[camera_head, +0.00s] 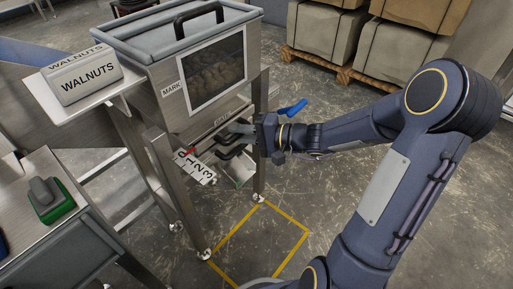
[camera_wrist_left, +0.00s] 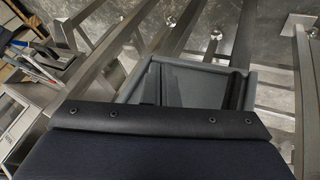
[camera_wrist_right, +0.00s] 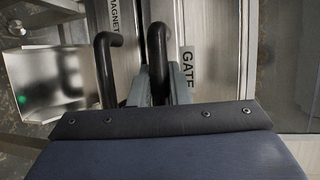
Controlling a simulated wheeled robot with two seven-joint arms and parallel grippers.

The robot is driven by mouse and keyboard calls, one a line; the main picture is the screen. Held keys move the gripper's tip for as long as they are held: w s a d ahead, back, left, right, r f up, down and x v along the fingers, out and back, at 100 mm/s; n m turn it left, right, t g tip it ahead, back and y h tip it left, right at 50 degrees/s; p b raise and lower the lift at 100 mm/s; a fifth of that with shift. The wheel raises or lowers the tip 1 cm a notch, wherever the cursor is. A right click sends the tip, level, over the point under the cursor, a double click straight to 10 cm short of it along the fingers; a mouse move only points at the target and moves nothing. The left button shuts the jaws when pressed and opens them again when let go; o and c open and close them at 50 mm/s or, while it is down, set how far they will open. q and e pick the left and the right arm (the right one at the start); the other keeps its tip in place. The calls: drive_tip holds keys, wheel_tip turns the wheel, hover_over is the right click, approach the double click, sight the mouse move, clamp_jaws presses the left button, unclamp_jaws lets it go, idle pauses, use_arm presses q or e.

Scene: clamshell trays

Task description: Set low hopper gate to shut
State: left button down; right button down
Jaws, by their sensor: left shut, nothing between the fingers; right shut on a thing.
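The steel hopper (camera_head: 150,85) stands at the upper left of the head view. The gate's black handle (camera_wrist_right: 158,60) is beside the GATE label (camera_wrist_right: 188,66) in the right wrist view. My right gripper (camera_head: 240,133) is shut on this handle; its fingers close around the lower part. A white scale (camera_head: 195,167) marked 1, 2, 3 sticks out below the hopper, with red at its far end. The gate plate is mostly hidden. My left gripper (camera_wrist_left: 160,108) is out of the head view; its wrist view shows its housing, shut and empty.
A second black handle (camera_wrist_right: 106,65) stands by the MAGNET label. A WALNUTS sign (camera_head: 88,78) is on a side shelf. A grey bin (camera_wrist_left: 192,82) shows beyond my left gripper. Yellow floor lines (camera_head: 290,222) lie in front. Wrapped pallets (camera_head: 325,37) stand behind.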

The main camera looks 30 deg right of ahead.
drive_tip(key=shift+w+a+f, duration=0.15)
drive_tip(key=shift+w, duration=0.35)
drive_tip(key=shift+r, duration=0.2)
drive_tip(key=c, duration=1.4)
unclamp_jaws()
drive_tip(key=shift+w, duration=0.15)
drive_tip(key=shift+o, duration=0.2)
drive_tip(key=shift+a, duration=0.1)
drive_tip(key=shift+r, duration=0.1)
